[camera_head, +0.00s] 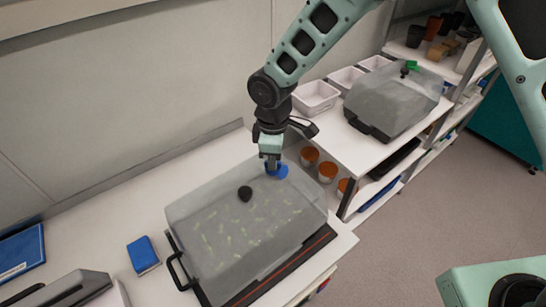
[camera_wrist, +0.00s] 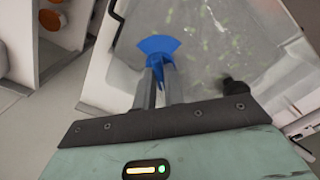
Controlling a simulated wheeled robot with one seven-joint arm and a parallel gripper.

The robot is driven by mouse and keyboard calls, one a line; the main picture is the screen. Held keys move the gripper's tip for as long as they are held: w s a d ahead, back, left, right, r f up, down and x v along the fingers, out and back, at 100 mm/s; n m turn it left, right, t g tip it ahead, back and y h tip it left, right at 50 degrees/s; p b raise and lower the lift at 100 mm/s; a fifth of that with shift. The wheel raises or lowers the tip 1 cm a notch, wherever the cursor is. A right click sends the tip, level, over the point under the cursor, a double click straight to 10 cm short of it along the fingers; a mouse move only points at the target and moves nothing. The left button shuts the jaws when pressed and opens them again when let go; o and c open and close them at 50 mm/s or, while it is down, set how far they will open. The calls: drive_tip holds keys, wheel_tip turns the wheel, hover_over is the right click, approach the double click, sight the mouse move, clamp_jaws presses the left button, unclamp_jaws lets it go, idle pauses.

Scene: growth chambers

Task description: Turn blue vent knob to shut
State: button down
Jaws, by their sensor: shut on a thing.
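The blue vent knob (camera_head: 283,171) sits on top of a translucent grey chamber lid (camera_head: 215,240), near its back right corner. In the wrist view the blue knob (camera_wrist: 158,45) shows as a fan-shaped plate with a raised grip between my fingers. My gripper (camera_head: 271,165) points down from above and is shut on the knob's grip. My gripper (camera_wrist: 160,72) hides part of the grip in the wrist view. The vent markings cannot be made out. A black knob (camera_head: 244,193) stands on the same lid, apart from my gripper.
Orange-topped pots (camera_head: 327,171) stand right of the chamber. A second chamber (camera_head: 395,100) with a green knob (camera_head: 411,66) and white trays (camera_head: 316,96) are on the shelf behind. A blue box (camera_head: 143,255) lies at the left. The wall is close behind my gripper.

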idle(0.3)
drive_tip(key=c, duration=1.5)
unclamp_jaws()
drive_tip(key=shift+r, duration=0.1)
wheel_tip(320, 180, up, 17)
drive_tip(key=b, duration=0.3)
drive_tip(key=shift+r, duration=0.15)
